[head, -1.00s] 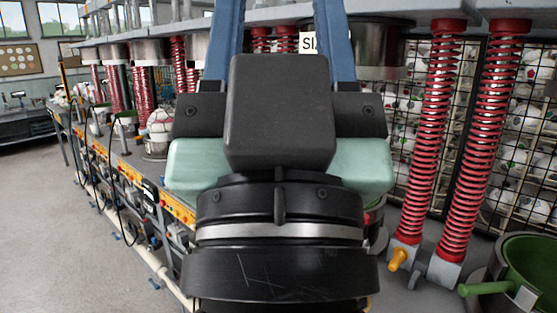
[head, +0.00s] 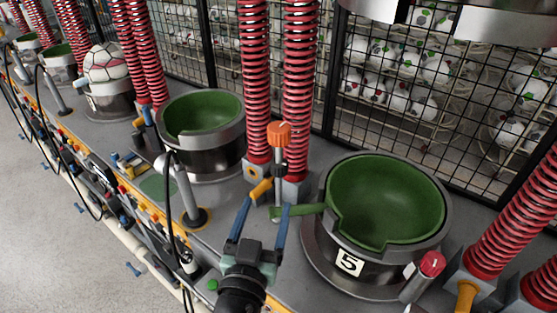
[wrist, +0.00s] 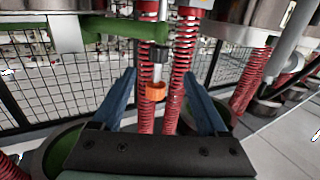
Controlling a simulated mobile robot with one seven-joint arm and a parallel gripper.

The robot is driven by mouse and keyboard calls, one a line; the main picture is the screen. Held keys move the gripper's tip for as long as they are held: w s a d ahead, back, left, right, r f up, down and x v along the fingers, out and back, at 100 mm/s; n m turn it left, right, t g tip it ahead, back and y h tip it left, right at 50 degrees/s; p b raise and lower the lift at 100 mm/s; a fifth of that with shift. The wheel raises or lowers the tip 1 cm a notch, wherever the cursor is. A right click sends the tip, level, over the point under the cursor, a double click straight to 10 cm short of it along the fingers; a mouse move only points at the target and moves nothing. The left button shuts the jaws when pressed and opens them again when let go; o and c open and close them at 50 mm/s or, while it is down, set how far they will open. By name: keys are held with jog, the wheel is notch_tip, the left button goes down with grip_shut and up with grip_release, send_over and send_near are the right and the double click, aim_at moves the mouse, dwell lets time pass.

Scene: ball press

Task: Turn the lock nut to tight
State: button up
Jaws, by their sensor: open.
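A thin upright post stands beside the green bowl of press 5. It has an orange cap (head: 279,133) on top and a dark collar (head: 279,170) below it. Which of these parts is the lock nut I cannot tell for sure. My gripper (head: 265,204) is open, its two blue fingers pointing at the post from the front. In the wrist view, which looks upside down, the orange cap (wrist: 156,92) and the dark collar (wrist: 160,53) show between my open fingers (wrist: 160,72). No contact is visible. Any tight marking is too small to read.
Red springs (head: 255,90) rise close behind. A red-topped knob (head: 432,263) is at the front right. A grey column (head: 190,195) with a black cable stands left.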

aim_at(277, 173)
jog(key=w+p, duration=0.1)
jog(key=w, duration=0.3)
jog(key=w+d, duration=0.1)
jog(key=w, duration=0.3)
jog(key=w+d+p, duration=0.1)
jog(key=w, duration=0.3)
jog(key=shift+d+r+p, duration=0.1)
jog(key=shift+d+p, duration=0.1)
jog(key=shift+p, duration=0.1)
grip_shut()
